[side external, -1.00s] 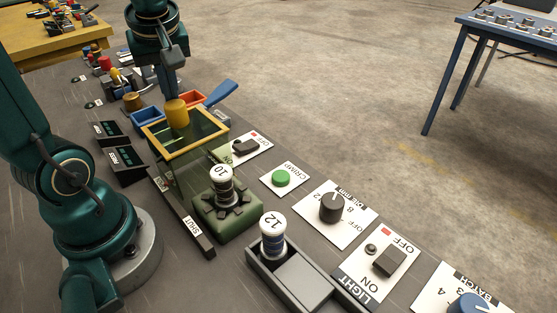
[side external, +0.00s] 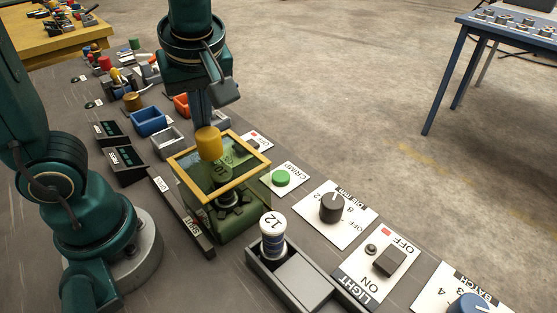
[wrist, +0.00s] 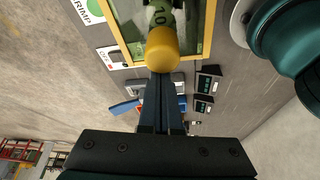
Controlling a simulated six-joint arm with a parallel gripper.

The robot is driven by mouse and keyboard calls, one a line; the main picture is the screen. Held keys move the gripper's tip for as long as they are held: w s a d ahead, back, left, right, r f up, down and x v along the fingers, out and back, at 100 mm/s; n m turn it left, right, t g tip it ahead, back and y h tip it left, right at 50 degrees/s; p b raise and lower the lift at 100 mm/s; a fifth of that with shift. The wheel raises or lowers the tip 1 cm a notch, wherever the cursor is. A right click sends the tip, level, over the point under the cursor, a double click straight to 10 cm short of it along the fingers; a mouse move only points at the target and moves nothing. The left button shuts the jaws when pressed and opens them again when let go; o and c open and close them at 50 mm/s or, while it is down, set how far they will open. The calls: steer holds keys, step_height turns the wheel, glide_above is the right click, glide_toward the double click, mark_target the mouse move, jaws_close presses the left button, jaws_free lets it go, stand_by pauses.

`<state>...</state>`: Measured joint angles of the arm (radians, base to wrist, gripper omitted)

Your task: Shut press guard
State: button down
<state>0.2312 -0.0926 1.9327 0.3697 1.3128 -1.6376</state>
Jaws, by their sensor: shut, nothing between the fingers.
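The press guard (side external: 260,178) is a clear box with a yellow frame, and it now stands around the green press (side external: 238,232) and the spool marked 10 (side external: 221,173). A yellow knob (side external: 208,143) stands on the far side of its frame. My gripper (side external: 207,124) is shut and empty, its tips at the knob, touching or very close. In the wrist view the shut fingers (wrist: 162,80) point at the knob (wrist: 162,50), with the guard frame (wrist: 121,45) beyond. The SHUT label (side external: 195,228) is beside the guard's near end, on the dark rail.
A spool marked 12 (side external: 272,238) stands in a grey tray (side external: 290,290) just in front of the guard. A green CRIMP button (side external: 281,178) and a black dial (side external: 332,207) lie to the right. Blue (side external: 149,121) and grey (side external: 168,141) bins stand behind.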

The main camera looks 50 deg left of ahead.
steer(key=shift+d, duration=0.35)
steer(key=w+a, duration=0.1)
steer(key=a, duration=0.4)
steer(key=w+v, duration=0.1)
steer(key=v, duration=0.9)
steer(key=shift+s+d, duration=0.2)
steer(key=shift+s, duration=0.3)
steer(key=shift+d+f, duration=0.2)
steer(key=shift+f, duration=4.55)
